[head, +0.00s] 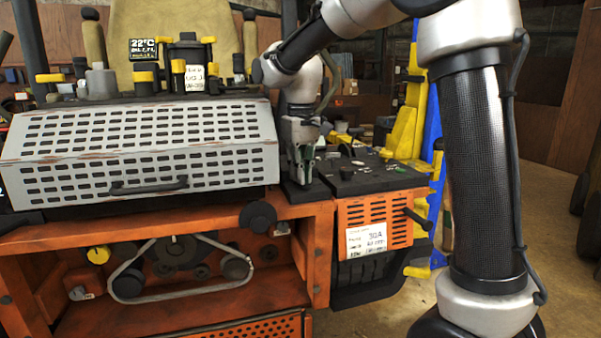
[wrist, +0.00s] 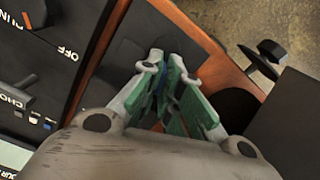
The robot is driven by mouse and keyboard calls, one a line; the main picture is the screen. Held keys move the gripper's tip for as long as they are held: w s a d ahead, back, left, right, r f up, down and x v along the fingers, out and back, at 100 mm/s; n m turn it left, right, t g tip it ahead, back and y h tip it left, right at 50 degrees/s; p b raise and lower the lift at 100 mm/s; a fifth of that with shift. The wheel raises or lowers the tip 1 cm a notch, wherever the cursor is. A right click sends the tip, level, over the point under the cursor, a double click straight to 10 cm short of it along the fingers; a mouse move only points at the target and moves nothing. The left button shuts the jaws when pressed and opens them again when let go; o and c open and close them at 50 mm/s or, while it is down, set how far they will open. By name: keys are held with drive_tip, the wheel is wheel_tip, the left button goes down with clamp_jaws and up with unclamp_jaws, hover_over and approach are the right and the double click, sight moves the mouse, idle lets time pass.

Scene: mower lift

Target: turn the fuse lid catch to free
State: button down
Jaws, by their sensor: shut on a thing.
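My gripper (head: 301,172) points down onto a small black panel, the fuse lid (head: 305,190), between the grey perforated hood and the control panel. In the wrist view my gripper (wrist: 160,78) has its green-padded fingers drawn close together over the black lid (wrist: 128,52). It is shut on a small dark bluish piece, which I take to be the fuse lid catch (wrist: 161,80). The fingers hide most of the catch, so I cannot tell which way it is turned.
The control panel (head: 365,172) with knobs and switches lies right of my gripper. The grey perforated hood (head: 200,140) stands close on the left. A black side handle (head: 417,219) sticks out from the orange box (head: 370,220). In the wrist view a choke knob (wrist: 38,90) shows at left.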

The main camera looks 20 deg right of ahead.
drive_tip(key=shift+m, duration=1.9)
drive_tip(key=c, duration=1.6)
unclamp_jaws()
wheel_tip(320, 180, up, 12)
